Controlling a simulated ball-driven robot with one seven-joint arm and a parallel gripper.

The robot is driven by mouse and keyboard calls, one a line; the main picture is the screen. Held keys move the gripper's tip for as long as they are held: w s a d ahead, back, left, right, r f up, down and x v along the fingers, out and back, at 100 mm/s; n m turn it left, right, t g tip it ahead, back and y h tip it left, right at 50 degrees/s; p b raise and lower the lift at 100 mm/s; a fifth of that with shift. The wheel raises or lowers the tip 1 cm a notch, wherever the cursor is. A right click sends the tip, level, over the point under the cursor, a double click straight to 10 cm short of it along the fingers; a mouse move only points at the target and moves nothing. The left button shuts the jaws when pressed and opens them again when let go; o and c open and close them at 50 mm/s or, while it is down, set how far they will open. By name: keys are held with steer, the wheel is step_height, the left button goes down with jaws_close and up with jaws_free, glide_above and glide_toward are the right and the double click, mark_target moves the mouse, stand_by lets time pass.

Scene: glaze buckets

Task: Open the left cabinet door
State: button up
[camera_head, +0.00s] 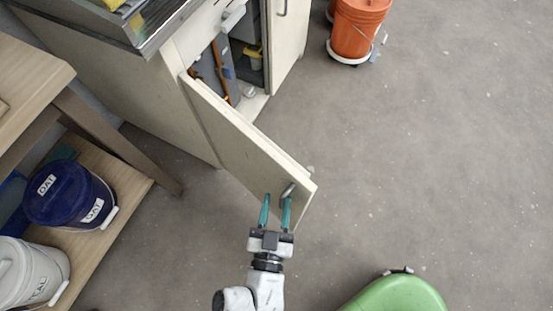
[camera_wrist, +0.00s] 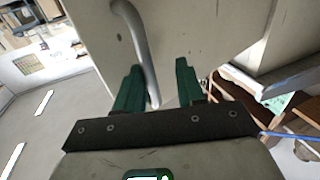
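The left cabinet door (camera_head: 250,145) is a pale panel standing swung out from the cabinet, with the inside showing behind it. Its curved grey metal handle (camera_head: 288,190) is near the free edge. My gripper (camera_head: 276,204) is at that edge with its two teal fingers apart. In the wrist view the handle (camera_wrist: 142,45) runs down in front of the door, and its lower end lies between the fingers (camera_wrist: 157,72), with a gap to the right finger. Whether it touches the left finger cannot be told.
The cabinet's right door (camera_head: 287,40) is beside the opening. Orange buckets (camera_head: 357,30) stand at the upper right. A wooden table with a lower shelf (camera_head: 120,165) holding blue (camera_head: 70,192) and white (camera_head: 30,272) buckets is left. A green rounded object (camera_head: 400,295) is lower right. Floor (camera_head: 440,160) right is clear.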

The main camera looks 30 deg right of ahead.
steer(key=v, duration=1)
steer(key=shift+b, duration=0.3)
steer(key=shift+s, duration=0.1)
